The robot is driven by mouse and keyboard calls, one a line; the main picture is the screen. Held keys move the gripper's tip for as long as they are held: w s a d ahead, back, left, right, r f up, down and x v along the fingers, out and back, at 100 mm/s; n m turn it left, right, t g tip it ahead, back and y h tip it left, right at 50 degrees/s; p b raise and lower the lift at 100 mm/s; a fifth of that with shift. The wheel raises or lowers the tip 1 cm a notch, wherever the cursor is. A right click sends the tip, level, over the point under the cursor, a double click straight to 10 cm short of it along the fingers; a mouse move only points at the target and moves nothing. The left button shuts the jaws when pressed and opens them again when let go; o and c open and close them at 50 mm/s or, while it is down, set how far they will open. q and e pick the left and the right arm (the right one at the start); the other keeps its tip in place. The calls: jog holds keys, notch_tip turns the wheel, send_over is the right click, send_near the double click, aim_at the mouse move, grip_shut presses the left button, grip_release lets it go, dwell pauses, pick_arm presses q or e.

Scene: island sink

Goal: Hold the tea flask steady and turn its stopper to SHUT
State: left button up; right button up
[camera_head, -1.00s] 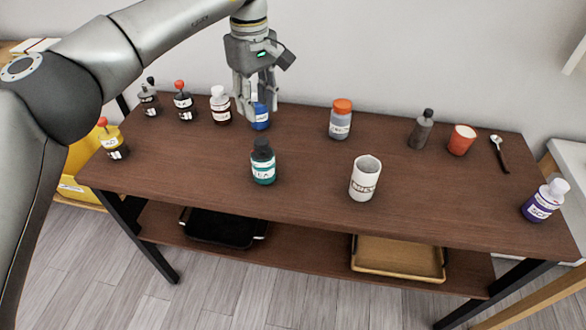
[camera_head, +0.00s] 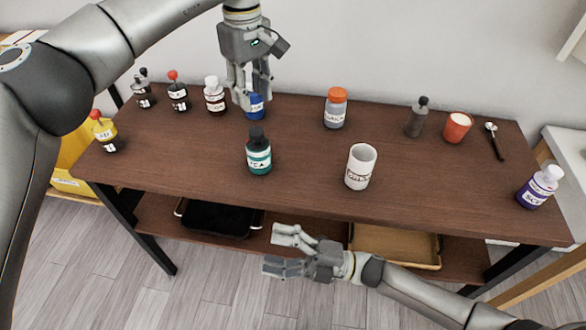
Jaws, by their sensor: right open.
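The tea flask (camera_head: 259,163) is a teal bottle with a white label that appears to read TEA. It stands upright on the brown table, left of the middle. Its black stopper (camera_head: 257,134) faces up; I cannot make out its turn marks. My right gripper (camera_head: 276,251) is open and empty in front of the table's front edge, apart from the flask.
A white mug (camera_head: 360,168) stands right of the flask. Several bottles line the back left. The table around the flask is clear.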

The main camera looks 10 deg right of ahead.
jog(key=s+a+r+n+g, duration=0.2)
jog(key=a+r+n+g, duration=0.35)
jog(key=n, duration=0.65)
jog(key=n+t+h, duration=0.4)
jog(key=t+h, duration=0.3)
jog(key=t, duration=0.6)
send_near(257, 150)
jog(key=w+f, duration=0.2)
jog(key=shift+w+d+f+g, duration=0.1)
jog(key=shift+d+f+g, duration=0.05)
jog(key=shift+f+g, duration=0.1)
jog(key=shift+w, duration=0.25)
jog(key=x, duration=1)
jog(key=shift+w, duration=0.15)
jog(key=shift+c, duration=0.4)
jog(key=c, duration=1.1)
